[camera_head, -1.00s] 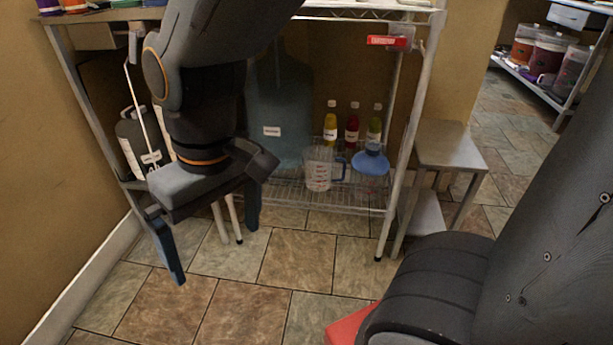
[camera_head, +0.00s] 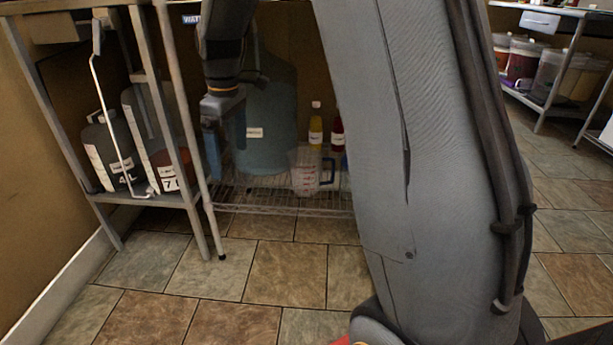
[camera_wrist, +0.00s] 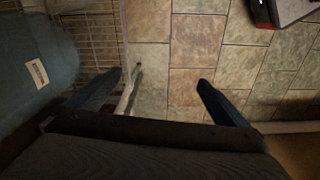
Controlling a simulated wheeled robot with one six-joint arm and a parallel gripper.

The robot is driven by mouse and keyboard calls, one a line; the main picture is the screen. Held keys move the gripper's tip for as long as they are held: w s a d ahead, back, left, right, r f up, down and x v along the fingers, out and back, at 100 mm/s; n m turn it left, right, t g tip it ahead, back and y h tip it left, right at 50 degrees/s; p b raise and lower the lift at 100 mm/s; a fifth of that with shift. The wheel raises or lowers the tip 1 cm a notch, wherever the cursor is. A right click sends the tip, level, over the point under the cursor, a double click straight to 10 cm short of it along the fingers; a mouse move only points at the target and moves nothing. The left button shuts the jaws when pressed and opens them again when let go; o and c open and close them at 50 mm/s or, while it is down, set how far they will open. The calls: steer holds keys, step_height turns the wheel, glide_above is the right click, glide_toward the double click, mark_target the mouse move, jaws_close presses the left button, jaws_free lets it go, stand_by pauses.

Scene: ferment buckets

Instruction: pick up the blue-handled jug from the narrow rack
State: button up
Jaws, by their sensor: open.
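The clear measuring jug (camera_head: 305,174) with red markings and a bluish handle on its right stands upright on the low wire shelf of the narrow rack (camera_head: 283,208) in the head view. My gripper (camera_head: 225,150) hangs to the left of the jug, apart from it, in front of the big blue-grey carboy (camera_head: 268,140). In the wrist view my gripper (camera_wrist: 160,90) has its two dark blue fingers spread wide with nothing between them. The jug does not show in the wrist view; the carboy (camera_wrist: 35,65) and the wire shelf (camera_wrist: 97,38) are at its left.
Bottles with yellow (camera_head: 315,130) and red (camera_head: 337,134) contents stand behind the jug. A pale rack post (camera_head: 190,130) stands left of my gripper, with large containers (camera_head: 108,152) beyond. My arm hides the rack's right side. The tiled floor in front (camera_head: 265,270) is clear.

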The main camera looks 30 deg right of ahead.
steer(key=w+d+f+n, duration=0.1)
steer(key=w+d+f, duration=0.25)
steer(key=d, duration=0.55)
steer(key=w+d+f, duration=0.3)
steer(key=w+d, duration=0.1)
steer(key=d, duration=0.5)
glide_toward(312, 172)
steer(key=w+f, duration=0.2)
steer(key=w, duration=0.3)
steer(key=shift+d+f+n+b, duration=0.15)
steer(key=shift+d+f+b, duration=0.2)
steer(key=shift+f, duration=0.25)
steer(key=shift+d+f+n+b, duration=0.15)
steer(key=shift+d+f+b, duration=0.15)
steer(key=shift+f, duration=0.35)
steer(key=shift+f+b, duration=1.75)
steer(key=shift+f, duration=1.05)
steer(key=shift+r, duration=0.1)
steer(key=c, duration=1)
